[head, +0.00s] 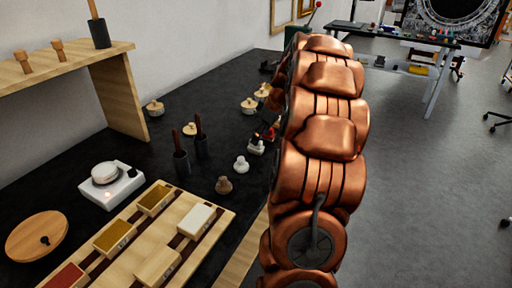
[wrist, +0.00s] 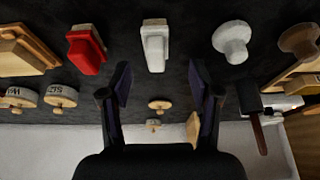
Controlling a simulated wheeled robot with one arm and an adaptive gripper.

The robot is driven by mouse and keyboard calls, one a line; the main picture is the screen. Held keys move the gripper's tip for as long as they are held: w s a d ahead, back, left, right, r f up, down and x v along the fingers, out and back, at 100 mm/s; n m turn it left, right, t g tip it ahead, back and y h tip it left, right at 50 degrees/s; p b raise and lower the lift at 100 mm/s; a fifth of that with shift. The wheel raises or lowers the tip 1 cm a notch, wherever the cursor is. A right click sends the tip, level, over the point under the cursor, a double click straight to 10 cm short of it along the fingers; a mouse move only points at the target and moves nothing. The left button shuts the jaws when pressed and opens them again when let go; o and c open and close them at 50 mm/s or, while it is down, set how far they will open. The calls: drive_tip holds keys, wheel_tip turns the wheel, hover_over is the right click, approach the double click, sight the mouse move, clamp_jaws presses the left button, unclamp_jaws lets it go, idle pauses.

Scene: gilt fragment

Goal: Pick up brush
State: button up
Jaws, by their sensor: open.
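Two dark upright pieces with brown handles, which look like brushes, stand on the black worktop in the head view: the nearer one (head: 181,160) and the farther one (head: 201,140). I cannot tell which is the task's brush. In the wrist view, one dark piece with a brown handle (wrist: 251,100) lies to the right of my gripper (wrist: 160,88), outside its fingers. My gripper is open and empty above the worktop, with both dark fingers apart. In the head view my copper arm hides most of it.
A red block-like tool (wrist: 87,48), a white one (wrist: 154,46) and a white knob (wrist: 232,40) stand near the fingers. Small round wooden pieces (wrist: 160,104) show beyond them. A wooden shelf (head: 118,92) is along the wall, and a wooden tray (head: 225,216) is in front.

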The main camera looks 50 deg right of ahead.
drive_tip(key=shift+d+p+x, duration=0.15)
drive_tip(key=shift+p+x, duration=0.2)
drive_tip(key=shift+x, duration=0.95)
drive_tip(key=shift+d+p+x, duration=0.1)
drive_tip(key=shift+p+x, duration=0.2)
drive_tip(key=shift+x, duration=1)
drive_tip(key=shift+c, duration=0.3)
clamp_jaws()
